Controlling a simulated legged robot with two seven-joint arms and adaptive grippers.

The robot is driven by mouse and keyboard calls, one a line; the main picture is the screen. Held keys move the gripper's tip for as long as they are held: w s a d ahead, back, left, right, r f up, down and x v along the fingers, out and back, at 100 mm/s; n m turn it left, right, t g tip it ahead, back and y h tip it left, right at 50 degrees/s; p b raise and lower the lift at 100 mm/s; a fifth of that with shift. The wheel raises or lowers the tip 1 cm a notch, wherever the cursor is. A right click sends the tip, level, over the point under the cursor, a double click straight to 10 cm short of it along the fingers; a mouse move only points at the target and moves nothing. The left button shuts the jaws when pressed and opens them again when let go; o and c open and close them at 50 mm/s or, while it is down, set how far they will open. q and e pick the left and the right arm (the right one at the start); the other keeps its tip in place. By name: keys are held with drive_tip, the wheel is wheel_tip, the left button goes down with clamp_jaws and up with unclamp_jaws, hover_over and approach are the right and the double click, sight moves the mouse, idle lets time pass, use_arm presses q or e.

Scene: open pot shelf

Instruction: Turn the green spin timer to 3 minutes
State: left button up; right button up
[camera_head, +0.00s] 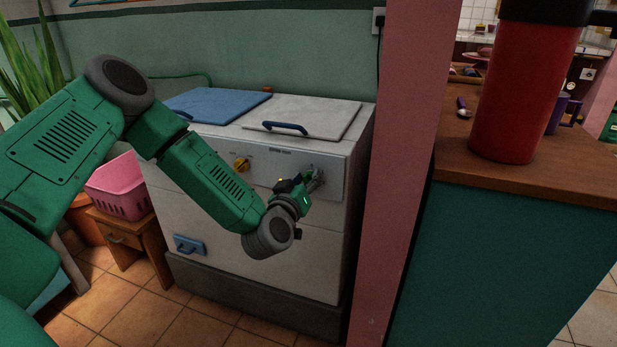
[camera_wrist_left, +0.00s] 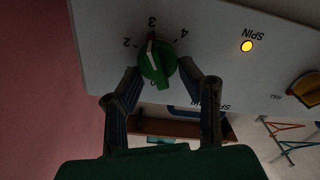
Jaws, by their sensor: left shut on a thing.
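The green spin timer (camera_wrist_left: 158,62) is a round knob on the white front panel of the washing machine (camera_head: 262,255). In the left wrist view its pale and red pointer line points at about the "3", between the "2" and the "4". The picture is upside down there. My left gripper (camera_head: 316,180) is at the right end of the panel in the head view, and it hides the timer there. In the left wrist view its two fingers (camera_wrist_left: 160,72) are on opposite sides of the timer, shut on it. My right gripper is not in view.
A yellow knob (camera_head: 241,164) and a lit yellow lamp (camera_wrist_left: 246,46) are on the same panel. A pink pillar (camera_head: 410,150) stands close to the right of the machine. A counter (camera_head: 525,183) with a red flask (camera_head: 525,95) is beyond it. A pink basket (camera_head: 120,190) is at left.

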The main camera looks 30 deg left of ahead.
use_arm(q)
drive_tip(key=shift+a+f, duration=0.1)
drive_tip(key=shift+a, duration=0.15)
drive_tip(key=o, duration=1.1)
drive_tip(key=shift+d, duration=0.2)
drive_tip(key=v, duration=1.1)
drive_tip(key=shift+s+f, duration=0.15)
drive_tip(key=shift+s, duration=0.25)
drive_tip(key=shift+o, duration=0.3)
